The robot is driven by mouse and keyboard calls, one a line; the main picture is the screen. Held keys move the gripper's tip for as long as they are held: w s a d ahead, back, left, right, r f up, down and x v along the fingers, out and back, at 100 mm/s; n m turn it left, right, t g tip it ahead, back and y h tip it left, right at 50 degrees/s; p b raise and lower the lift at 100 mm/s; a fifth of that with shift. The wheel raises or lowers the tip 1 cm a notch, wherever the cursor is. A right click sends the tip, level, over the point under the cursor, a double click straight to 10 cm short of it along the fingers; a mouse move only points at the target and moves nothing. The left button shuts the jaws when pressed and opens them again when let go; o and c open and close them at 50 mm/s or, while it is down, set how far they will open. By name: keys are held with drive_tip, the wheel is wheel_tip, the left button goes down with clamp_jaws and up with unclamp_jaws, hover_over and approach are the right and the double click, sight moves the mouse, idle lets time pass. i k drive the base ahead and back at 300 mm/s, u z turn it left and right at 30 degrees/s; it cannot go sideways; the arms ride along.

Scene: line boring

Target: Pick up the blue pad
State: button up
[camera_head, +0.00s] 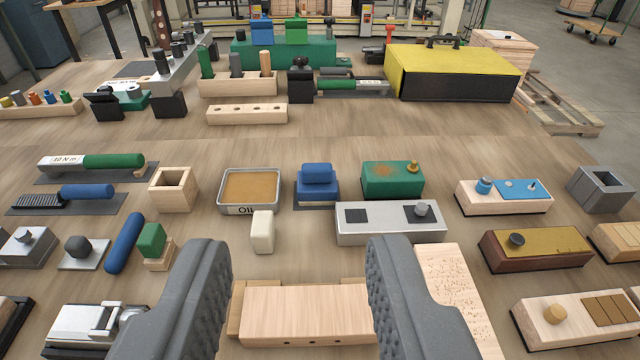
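Several blue pieces could be the blue pad; I cannot tell which. A rounded blue block (317,174) sits on a wider blue base over a dark mat, mid-table and ahead of my gripper. A flat light-blue piece (524,189) lies on a pale wooden block at the right. Another blue block (262,32) stands on a green case at the back. My gripper (298,260) is open and empty, its two dark grey fingers wide apart at the near side of the table. All these blue pieces are beyond the fingers.
A square oil tray (220,190) and a cream block (263,232) stand left of the central blue block. A grey metal block (390,236) lies in front right of it, a green box (392,193) right. A wooden block (306,305) lies between the fingers.

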sight(317, 182)
drive_tip(key=u, duration=0.2)
drive_tip(key=i, duration=0.1)
drive_tip(key=u, duration=2.85)
drive_tip(key=k, duration=1.25)
drive_tip(key=z, duration=1.95)
drive_tip(key=i, duration=0.6)
